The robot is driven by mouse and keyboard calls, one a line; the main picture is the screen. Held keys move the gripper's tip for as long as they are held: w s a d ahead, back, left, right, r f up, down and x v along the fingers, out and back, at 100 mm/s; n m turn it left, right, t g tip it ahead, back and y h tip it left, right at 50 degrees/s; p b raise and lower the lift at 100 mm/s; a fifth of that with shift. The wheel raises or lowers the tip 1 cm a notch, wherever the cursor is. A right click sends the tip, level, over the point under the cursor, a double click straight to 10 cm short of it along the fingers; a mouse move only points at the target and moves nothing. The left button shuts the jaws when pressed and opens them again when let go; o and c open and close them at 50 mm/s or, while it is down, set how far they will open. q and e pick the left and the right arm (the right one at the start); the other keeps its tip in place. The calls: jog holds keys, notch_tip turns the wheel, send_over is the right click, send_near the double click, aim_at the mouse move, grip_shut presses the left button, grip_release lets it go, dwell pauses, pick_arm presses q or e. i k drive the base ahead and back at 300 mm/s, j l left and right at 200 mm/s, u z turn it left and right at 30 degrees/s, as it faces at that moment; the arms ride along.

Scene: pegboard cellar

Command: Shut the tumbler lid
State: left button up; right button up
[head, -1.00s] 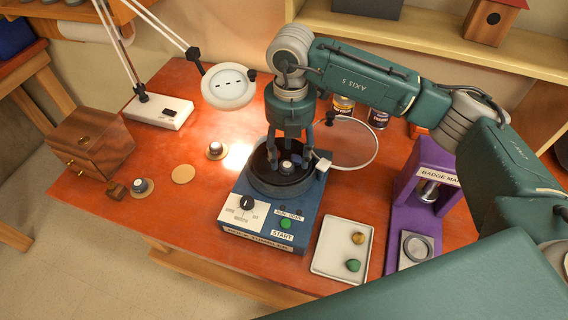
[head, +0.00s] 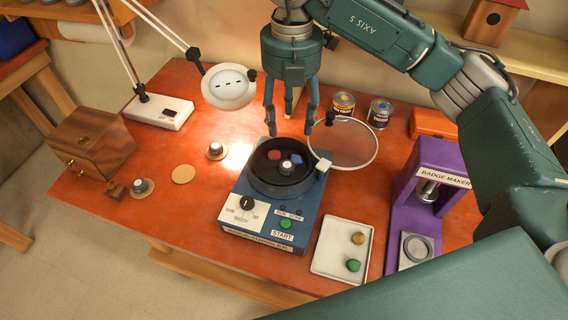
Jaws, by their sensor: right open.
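The tumbler (head: 268,215) is a blue box with a dark round bowl (head: 263,184) on top, a dial and a green START button. A red stone (head: 274,155) and a blue stone (head: 296,158) lie in the bowl around a grey central knob (head: 286,167). The lid (head: 343,143), a clear disc with a pale rim and a dark knob, stands open behind and right of the bowl, at a white hinge block (head: 323,165). My right gripper (head: 290,132) is open and empty, above the back of the bowl and left of the lid. My left gripper is not in view.
A white tray (head: 328,273) with a yellow and a green stone lies right of the tumbler. The purple badge maker (head: 401,215) stands farther right. Two cans (head: 379,114) are behind the lid. The lamp head (head: 228,86) hangs left of my gripper.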

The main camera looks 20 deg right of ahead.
aim_at(324, 164)
jog(key=k, duration=1.5)
